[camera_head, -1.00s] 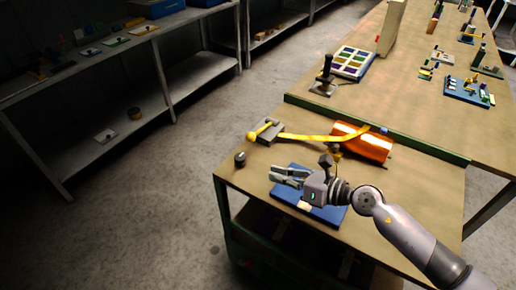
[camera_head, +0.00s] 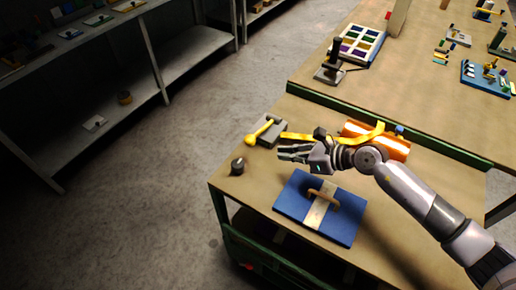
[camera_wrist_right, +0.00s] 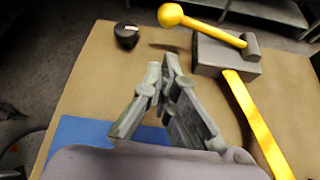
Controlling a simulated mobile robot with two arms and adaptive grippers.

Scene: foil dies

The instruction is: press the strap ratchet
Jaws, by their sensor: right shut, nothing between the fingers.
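The strap ratchet (camera_head: 270,131) is a grey block with a yellow ball-ended lever, near the left end of the bench. The lever (camera_wrist_right: 205,25) shows at the top of the right wrist view, over the grey block (camera_wrist_right: 225,58). A yellow strap (camera_head: 298,136) runs from it to an orange roll (camera_head: 392,147), partly hidden by my arm. My right gripper (camera_head: 281,152) is shut and empty, just to the right of and nearer than the ratchet, apart from it. Its fingertips (camera_wrist_right: 163,68) meet in the wrist view. My left gripper is out of view.
A blue board (camera_head: 340,230) with a tan handle lies in front of my right arm. A small dark knob (camera_head: 238,166) stands at the bench's left edge. A green rail (camera_head: 330,105) runs behind the ratchet. A grey lever stand (camera_head: 329,73) stands beyond it.

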